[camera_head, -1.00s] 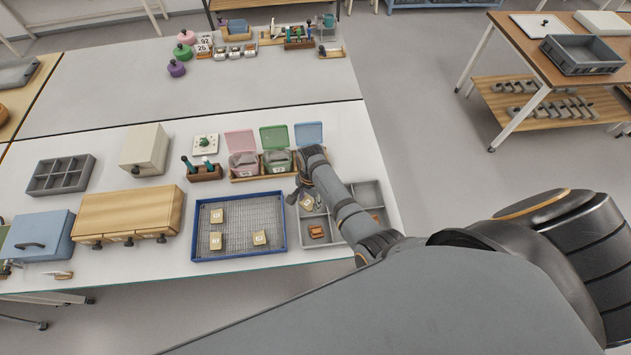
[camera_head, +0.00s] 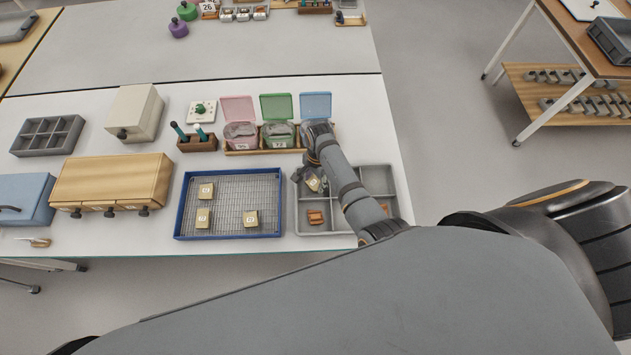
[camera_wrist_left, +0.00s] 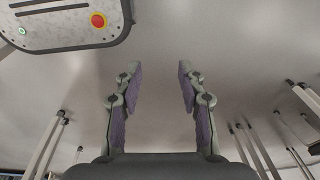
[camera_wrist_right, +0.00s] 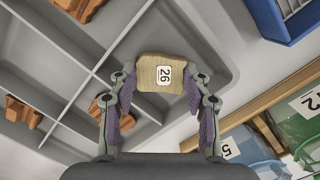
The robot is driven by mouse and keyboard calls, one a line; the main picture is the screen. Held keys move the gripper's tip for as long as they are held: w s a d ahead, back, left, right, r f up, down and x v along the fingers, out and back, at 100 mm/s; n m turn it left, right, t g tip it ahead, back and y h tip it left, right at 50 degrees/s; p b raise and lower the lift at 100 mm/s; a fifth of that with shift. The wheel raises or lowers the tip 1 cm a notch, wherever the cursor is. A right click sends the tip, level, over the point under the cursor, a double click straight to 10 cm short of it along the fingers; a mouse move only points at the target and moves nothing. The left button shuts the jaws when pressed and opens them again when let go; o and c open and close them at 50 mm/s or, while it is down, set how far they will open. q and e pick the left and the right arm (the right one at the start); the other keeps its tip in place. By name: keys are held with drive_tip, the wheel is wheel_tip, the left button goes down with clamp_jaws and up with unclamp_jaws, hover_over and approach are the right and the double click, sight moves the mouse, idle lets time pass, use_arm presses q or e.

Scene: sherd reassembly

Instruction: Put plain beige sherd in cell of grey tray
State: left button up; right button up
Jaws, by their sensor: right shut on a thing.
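The plain beige sherd, labelled 26 (camera_wrist_right: 162,75), is between the fingers of my right gripper (camera_wrist_right: 160,88). My right gripper is shut on it. In the head view the right gripper (camera_head: 314,180) is over the back left cell of the grey tray (camera_head: 330,235). The right wrist view shows the sherd over a cell bounded by grey walls (camera_wrist_right: 100,62); I cannot tell whether it touches the floor. Orange sherds (camera_head: 316,217) lie in other cells; my arm hides part of the tray. My left gripper (camera_wrist_left: 158,75) is open and empty, above bare floor.
A blue mesh tray (camera_head: 178,205) with three beige labelled sherds stands left of the grey tray. Pink, green and blue lidded boxes (camera_head: 277,133) stand behind it. A wooden drawer box (camera_head: 112,180) is farther left. White table shows between these.

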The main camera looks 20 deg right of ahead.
sight(317, 180)
drive_tip(key=shift+s+a+r, duration=0.1)
drive_tip(key=o, duration=0.8)
drive_tip(key=shift+f, duration=0.2)
drive_tip(key=o, duration=0.4)
use_arm(q)
drive_tip(key=shift+s+a+f, duration=0.1)
drive_tip(key=shift+s+a, duration=0.3)
drive_tip(key=shift+s, duration=0.2)
drive_tip(key=shift+s+a, duration=0.35)
drive_tip(key=shift+s, duration=0.25)
use_arm(e)
drive_tip(key=shift+o, duration=0.2)
use_arm(q)
drive_tip(key=shift+w, duration=0.1)
use_arm(e)
drive_tip(key=shift+r, duration=0.25)
use_arm(q)
drive_tip(key=shift+w+d, duration=0.15)
use_arm(e)
wheel_tip(317, 180, up, 12)
drive_tip(key=w+d, duration=0.1)
drive_tip(key=shift+d, duration=0.1)
drive_tip(key=shift+f, duration=0.1)
